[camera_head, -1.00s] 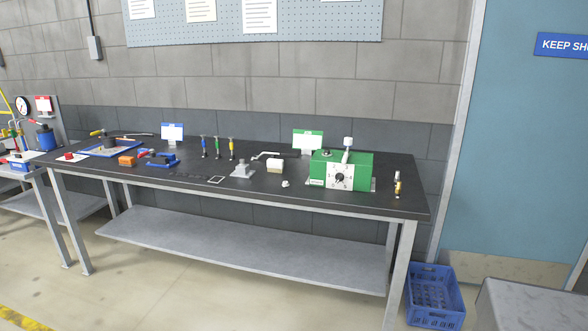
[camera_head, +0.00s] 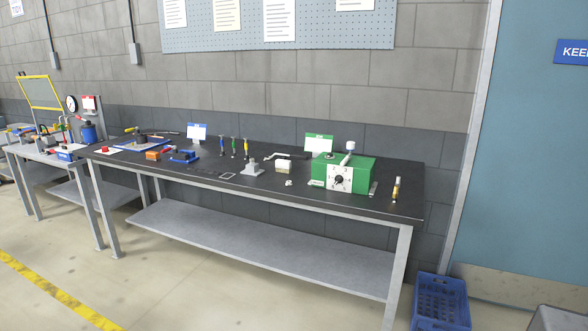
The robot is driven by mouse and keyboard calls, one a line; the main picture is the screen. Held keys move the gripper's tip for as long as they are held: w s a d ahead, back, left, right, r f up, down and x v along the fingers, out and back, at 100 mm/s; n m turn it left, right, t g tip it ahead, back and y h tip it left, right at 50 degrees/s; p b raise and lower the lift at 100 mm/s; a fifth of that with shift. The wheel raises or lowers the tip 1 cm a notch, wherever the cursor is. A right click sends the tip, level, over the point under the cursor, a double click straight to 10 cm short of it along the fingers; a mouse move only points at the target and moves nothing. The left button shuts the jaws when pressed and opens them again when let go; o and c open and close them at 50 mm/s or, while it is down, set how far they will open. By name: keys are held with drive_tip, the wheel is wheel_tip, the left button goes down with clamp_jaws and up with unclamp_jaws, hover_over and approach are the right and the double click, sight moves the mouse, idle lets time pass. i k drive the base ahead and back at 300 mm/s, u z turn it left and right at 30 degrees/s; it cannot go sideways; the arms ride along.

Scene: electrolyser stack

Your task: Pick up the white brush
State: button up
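No thing on the dark-topped workbench (camera_head: 330,204) is clearly a white brush at this size. A small cream-white block (camera_head: 283,167) sits mid-bench, left of a green box. A thin pale bent rod (camera_head: 285,156) lies just behind it; I cannot tell whether the two are joined. A tiny white piece (camera_head: 289,183) lies in front of the block. A slim yellow-and-white item (camera_head: 396,189) is near the bench's right end. My gripper is not in view.
The green box (camera_head: 363,175) with a dial stands right of centre. A grey metal stand (camera_head: 252,167), several upright coloured tools and blue-orange items are further left. A blue crate (camera_head: 440,302) is on the floor at right. The floor before the bench (camera_head: 215,290) is clear.

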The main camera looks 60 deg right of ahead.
sight(281, 167)
drive_tip(key=z, duration=1.05)
drive_tip(key=i, duration=1)
drive_tip(key=u, duration=0.1)
